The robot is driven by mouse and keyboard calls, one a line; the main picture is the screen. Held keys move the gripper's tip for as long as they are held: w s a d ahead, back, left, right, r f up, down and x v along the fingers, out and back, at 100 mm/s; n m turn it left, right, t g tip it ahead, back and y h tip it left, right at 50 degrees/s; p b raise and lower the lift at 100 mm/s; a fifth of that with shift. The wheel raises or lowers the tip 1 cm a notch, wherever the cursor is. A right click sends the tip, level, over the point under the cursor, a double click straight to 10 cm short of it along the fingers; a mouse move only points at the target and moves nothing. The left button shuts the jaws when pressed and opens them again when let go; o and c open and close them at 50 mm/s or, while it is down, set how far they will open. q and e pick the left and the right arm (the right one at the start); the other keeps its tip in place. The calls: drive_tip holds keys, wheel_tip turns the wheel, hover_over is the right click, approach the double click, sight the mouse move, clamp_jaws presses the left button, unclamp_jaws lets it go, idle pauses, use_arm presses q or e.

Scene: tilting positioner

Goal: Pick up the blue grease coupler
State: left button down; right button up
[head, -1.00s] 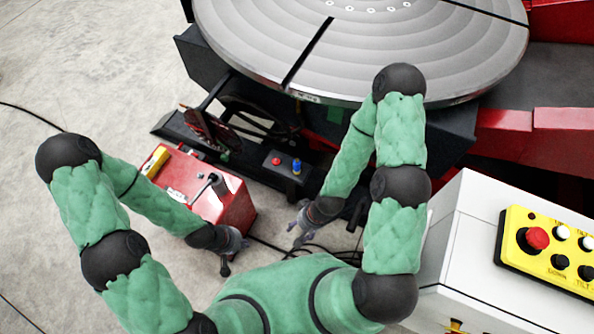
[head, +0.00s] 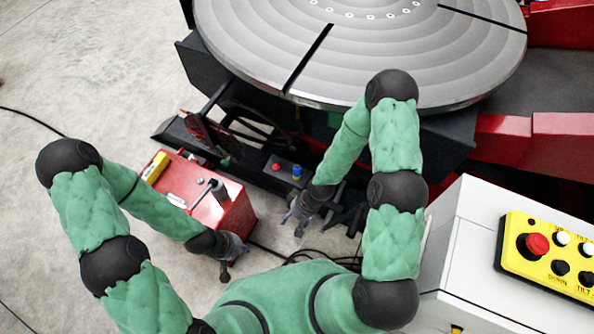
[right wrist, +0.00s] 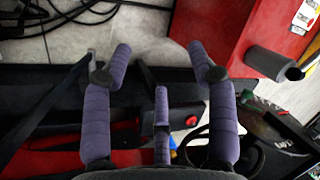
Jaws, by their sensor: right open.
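The blue grease coupler (head: 297,170) is small and stands on the dark base beam of the positioner, beside a red part (head: 276,167). In the right wrist view a bit of blue, probably the coupler (right wrist: 173,151), shows beside the middle finger and is mostly hidden. My right gripper (head: 292,216) is open and empty, apart from the coupler and nearer to me in the head view. Its purple fingers (right wrist: 161,72) are spread in the right wrist view. My left gripper (head: 235,262) hangs beside the red box; its opening is too small to make out.
A red box (head: 235,215) with a dark upright cylinder stands left of my right gripper. The large round table (head: 350,60) overhangs behind the beam. Black cables (head: 300,256) lie on the floor. A white cabinet (head: 455,240) with a yellow control panel (head: 550,250) stands at right.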

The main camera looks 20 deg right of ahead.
drive_tip(key=w+d+n+h, duration=0.15)
drive_tip(key=w+n, duration=0.45)
drive_tip(key=w, duration=0.6)
wheel_tip(320, 180, up, 3)
drive_tip(key=n+h, duration=0.3)
drive_tip(key=n, duration=0.2)
hover_over(297, 169)
drive_tip(key=shift+w+d+r, duration=0.2)
drive_tip(key=shift+w, duration=0.1)
wheel_tip(297, 169, down, 5)
drive_tip(key=shift+w+f+b, duration=0.1)
drive_tip(key=shift+f+b, duration=0.1)
drive_tip(key=shift+b, duration=0.45)
drive_tip(key=shift+w+f+b, duration=0.15)
drive_tip(key=shift+f+b, duration=1)
drive_tip(key=shift+f, duration=1.45)
drive_tip(key=shift+c, duration=0.3)
